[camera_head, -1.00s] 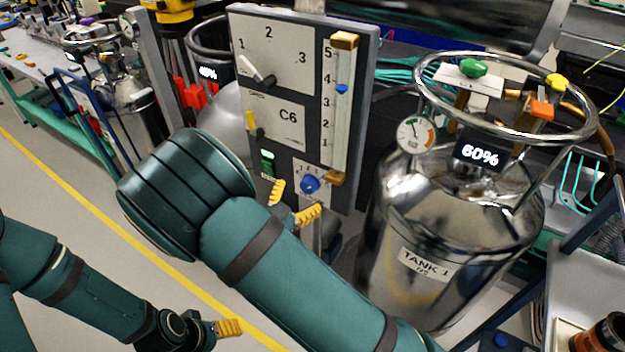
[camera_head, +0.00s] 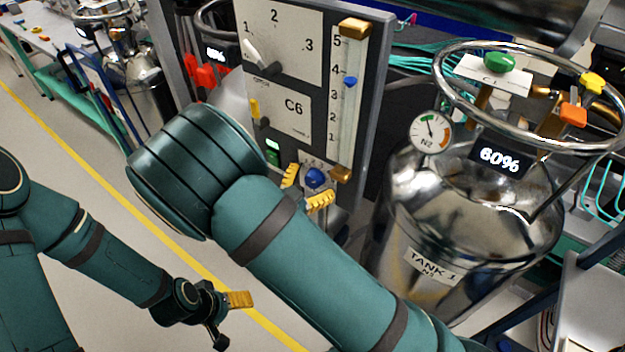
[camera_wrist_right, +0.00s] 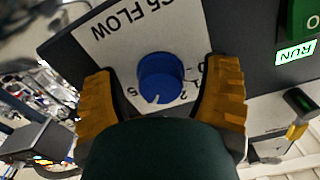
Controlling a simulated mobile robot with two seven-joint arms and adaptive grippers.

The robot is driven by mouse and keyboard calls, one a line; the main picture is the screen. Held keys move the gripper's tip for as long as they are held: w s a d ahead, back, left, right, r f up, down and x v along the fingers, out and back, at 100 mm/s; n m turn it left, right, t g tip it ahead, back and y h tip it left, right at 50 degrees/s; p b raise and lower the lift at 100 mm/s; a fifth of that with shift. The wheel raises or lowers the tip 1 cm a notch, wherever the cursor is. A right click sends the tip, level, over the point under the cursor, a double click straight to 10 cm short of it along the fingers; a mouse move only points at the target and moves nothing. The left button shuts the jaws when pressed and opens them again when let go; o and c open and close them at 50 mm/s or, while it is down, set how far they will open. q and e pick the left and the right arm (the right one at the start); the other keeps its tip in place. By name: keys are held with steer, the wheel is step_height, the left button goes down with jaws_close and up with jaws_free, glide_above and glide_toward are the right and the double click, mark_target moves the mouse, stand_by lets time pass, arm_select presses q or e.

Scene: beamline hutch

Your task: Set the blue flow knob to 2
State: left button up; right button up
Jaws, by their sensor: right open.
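The blue flow knob (camera_head: 317,178) is on the lower part of the grey panel. In the right wrist view the knob (camera_wrist_right: 161,76) sits on a white plate lettered FLOW, with scale digits around it. A small white mark on its rim points to the bottom of that picture; the digit it faces is hard to tell. My right gripper (camera_head: 306,188) is open, its yellow fingers (camera_wrist_right: 160,85) on either side of the knob with visible gaps. My left gripper (camera_head: 228,315) hangs low over the floor, away from the panel, one yellow fingertip showing.
Above the knob are a rotary selector (camera_head: 262,60), a C6 plate (camera_head: 294,106) and a slider scale (camera_head: 345,100). A green RUN display (camera_wrist_right: 295,54) is close to the knob. A steel tank (camera_head: 470,225) with a ring rail stands right of the panel.

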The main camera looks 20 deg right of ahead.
steer(key=c, duration=1.2)
steer(key=n+p, duration=0.3)
steer(key=shift+d+r, duration=0.1)
steer(key=shift+r, duration=0.1)
steer(key=n+p, duration=0.3)
steer(key=n, duration=0.1)
steer(key=shift+s+n+p, duration=0.15)
steer(key=shift+n+p, duration=1.3)
steer(key=shift+n, duration=0.85)
steer(key=shift+f, duration=0.1)
steer(key=o, duration=1.2)
steer(key=shift+d, duration=0.1)
